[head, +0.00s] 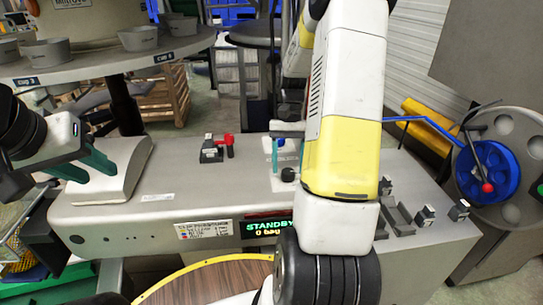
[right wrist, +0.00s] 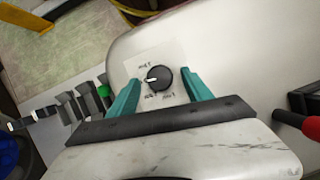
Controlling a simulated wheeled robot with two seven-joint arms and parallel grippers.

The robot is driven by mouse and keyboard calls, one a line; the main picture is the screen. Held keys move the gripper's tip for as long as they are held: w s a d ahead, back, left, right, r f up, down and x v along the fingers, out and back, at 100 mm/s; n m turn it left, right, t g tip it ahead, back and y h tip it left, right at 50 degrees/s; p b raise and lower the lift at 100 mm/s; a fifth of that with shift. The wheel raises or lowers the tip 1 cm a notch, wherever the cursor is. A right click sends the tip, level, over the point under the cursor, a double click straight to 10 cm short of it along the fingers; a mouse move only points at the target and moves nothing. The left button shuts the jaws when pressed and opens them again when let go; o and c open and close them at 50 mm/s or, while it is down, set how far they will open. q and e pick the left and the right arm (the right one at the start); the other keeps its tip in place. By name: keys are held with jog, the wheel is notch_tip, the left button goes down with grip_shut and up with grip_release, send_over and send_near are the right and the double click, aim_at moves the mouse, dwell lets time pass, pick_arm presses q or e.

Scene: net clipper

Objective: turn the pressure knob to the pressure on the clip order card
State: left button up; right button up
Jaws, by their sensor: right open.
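The pressure knob (right wrist: 159,78) is round and black with a white pointer mark toward the left of the right wrist view. It sits on a pale plate with small labels too blurred to read. My right gripper (right wrist: 164,80) is open, its teal fingers on either side of the knob; I cannot tell if they touch it. In the head view the knob (head: 288,174) shows just below the fingers, partly beside my right arm. A printed card (head: 205,229) with coloured rows is on the machine front; its small text is not legible. My left gripper (head: 101,176) is open and empty over the machine's left end.
A display (head: 267,227) reads STANDBY and 0 bag. A red-handled part (head: 225,142) stands on the machine top left of the knob. Black brackets (head: 400,215) are at right, beyond them a blue reel (head: 488,168). A round table with grey cups (head: 137,38) is behind.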

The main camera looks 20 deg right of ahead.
jog(key=v, duration=0.6)
jog(key=shift+r, duration=0.3)
jog(key=shift+w, duration=0.15)
jog(key=s+a+r+n+t, duration=0.5)
jog(key=s+a+r+t, duration=0.5)
jog(key=s+a+r, duration=0.3)
jog(key=shift+s+a+r, duration=0.15)
jog(key=shift+s+a, duration=0.6)
jog(key=shift+s, duration=0.35)
jog(key=shift+c, duration=0.5)
